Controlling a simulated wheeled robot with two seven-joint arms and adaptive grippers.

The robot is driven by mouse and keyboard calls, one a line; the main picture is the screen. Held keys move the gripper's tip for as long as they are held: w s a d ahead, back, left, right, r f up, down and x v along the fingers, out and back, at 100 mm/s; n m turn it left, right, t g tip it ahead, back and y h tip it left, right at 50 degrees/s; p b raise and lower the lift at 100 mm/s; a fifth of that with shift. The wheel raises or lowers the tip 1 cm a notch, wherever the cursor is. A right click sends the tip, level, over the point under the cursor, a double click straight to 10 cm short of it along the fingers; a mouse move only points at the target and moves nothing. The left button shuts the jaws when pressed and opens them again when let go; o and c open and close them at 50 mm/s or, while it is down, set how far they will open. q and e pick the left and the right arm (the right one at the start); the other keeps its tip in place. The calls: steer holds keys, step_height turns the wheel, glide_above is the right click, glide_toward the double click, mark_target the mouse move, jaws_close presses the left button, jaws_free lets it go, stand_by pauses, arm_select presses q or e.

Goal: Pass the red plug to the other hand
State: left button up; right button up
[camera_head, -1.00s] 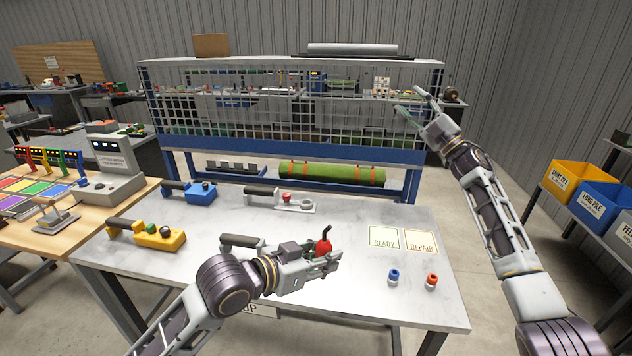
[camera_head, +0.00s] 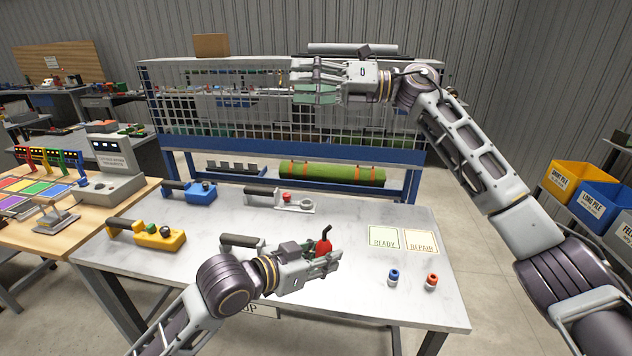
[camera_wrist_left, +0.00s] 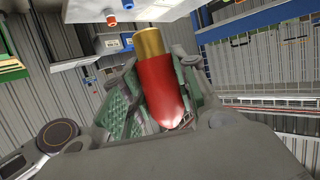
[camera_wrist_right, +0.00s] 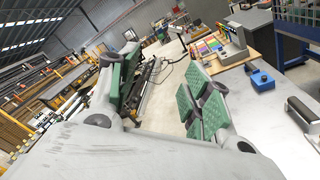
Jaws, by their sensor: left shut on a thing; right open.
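The red plug (camera_head: 323,246) is held by my left gripper (camera_head: 330,257) above the front middle of the grey table. My right gripper (camera_head: 303,82) is open and empty. It is well above and farther back than the plug, in front of the mesh rack, pointing left in the head view. The right wrist view shows its spread green pads (camera_wrist_right: 160,95) with nothing between them.
The grey table (camera_head: 350,290) carries a yellow tool (camera_head: 158,236), a blue tool (camera_head: 198,192), a grey tool (camera_head: 285,198), a blue piece (camera_head: 393,277) and an orange piece (camera_head: 432,281). A mesh rack (camera_head: 215,110) stands behind.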

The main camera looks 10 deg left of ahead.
steer(key=s+a+f+n+g+h, duration=0.2)
steer(key=s+a+f+n+h, duration=0.3)
steer(key=s, duration=0.4)
steer(key=n+t+h, duration=0.5)
steer(key=n+h, duration=0.3)
steer(key=h, duration=0.7)
glide_above(324, 229)
steer(key=a, duration=0.1)
step_height(324, 229, down, 9)
steer(key=shift+s+a+f, duration=0.2)
steer(key=shift+s, duration=0.2)
steer(key=shift+f, duration=0.1)
steer(key=shift+w+d+f, duration=0.15)
steer(key=shift+d+f, duration=0.1)
steer(key=shift+f, duration=1.7)
steer(key=shift+w+d+f, duration=0.1)
steer(key=shift+d+f, duration=0.2)
steer(key=shift+f, duration=1.65)
steer(key=shift+w+d+f, duration=0.15)
steer(key=shift+d+f, duration=0.1)
steer(key=shift+f, duration=1.7)
